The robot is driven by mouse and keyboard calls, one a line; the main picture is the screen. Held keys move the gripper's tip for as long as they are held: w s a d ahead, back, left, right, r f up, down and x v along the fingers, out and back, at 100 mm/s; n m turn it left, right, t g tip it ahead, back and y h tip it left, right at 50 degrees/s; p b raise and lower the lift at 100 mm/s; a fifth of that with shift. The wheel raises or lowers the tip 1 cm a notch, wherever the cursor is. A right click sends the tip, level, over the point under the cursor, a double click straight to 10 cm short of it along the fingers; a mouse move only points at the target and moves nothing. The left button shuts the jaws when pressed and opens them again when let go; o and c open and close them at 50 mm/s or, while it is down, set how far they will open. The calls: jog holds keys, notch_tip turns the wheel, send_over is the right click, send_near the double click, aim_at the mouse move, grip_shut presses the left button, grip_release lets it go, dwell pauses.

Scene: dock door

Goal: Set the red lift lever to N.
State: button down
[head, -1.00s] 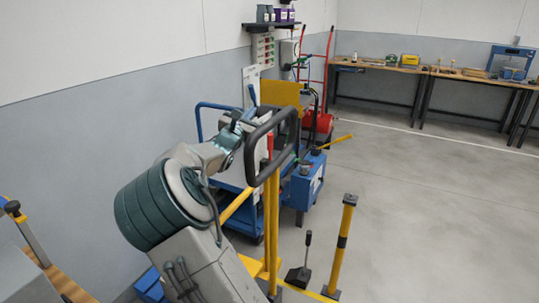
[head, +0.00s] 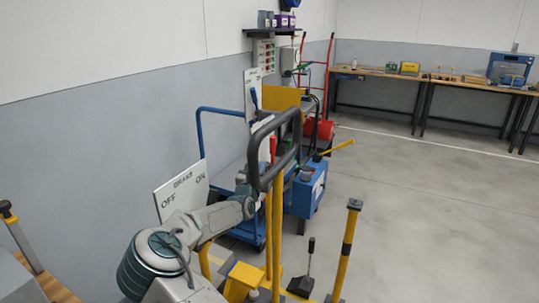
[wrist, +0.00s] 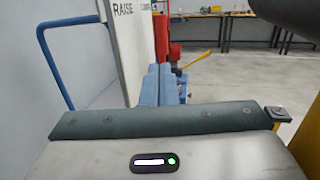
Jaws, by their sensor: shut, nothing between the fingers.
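The red lift lever seems to be the red upright piece (head: 273,146) seen through the black loop handle in the head view. Its lower part is hidden, and I cannot read its position or an N mark. A white panel (wrist: 118,40) with the word RAISE stands left of centre in the wrist view. My gripper (head: 257,186) is low behind the loop handle's yellow post, below the red piece and apart from it. In the wrist view its blue-grey fingers (wrist: 158,76) are together and empty.
The black loop handle (head: 253,160) on yellow posts stands close in front of my gripper. A white OFF/ON sign (head: 182,189) is at left. A blue cart (head: 202,145), a blue box (head: 309,190) and a yellow post (head: 346,245) stand near. The floor at right is clear.

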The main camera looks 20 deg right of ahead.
aim_at(272, 148)
jog(key=x, duration=1)
jog(key=shift+w+d+r+p, duration=0.25)
jog(key=shift+d+r+p, duration=0.15)
jog(key=shift+p, duration=0.75)
jog(key=shift+w+d+g+p, duration=0.15)
jog(key=shift+g+p, duration=0.15)
jog(key=shift+p, duration=0.1)
jog(key=shift+w+f+y+p, duration=0.1)
jog(key=shift+w+y+p, duration=0.1)
jog(key=shift+y+p, duration=0.15)
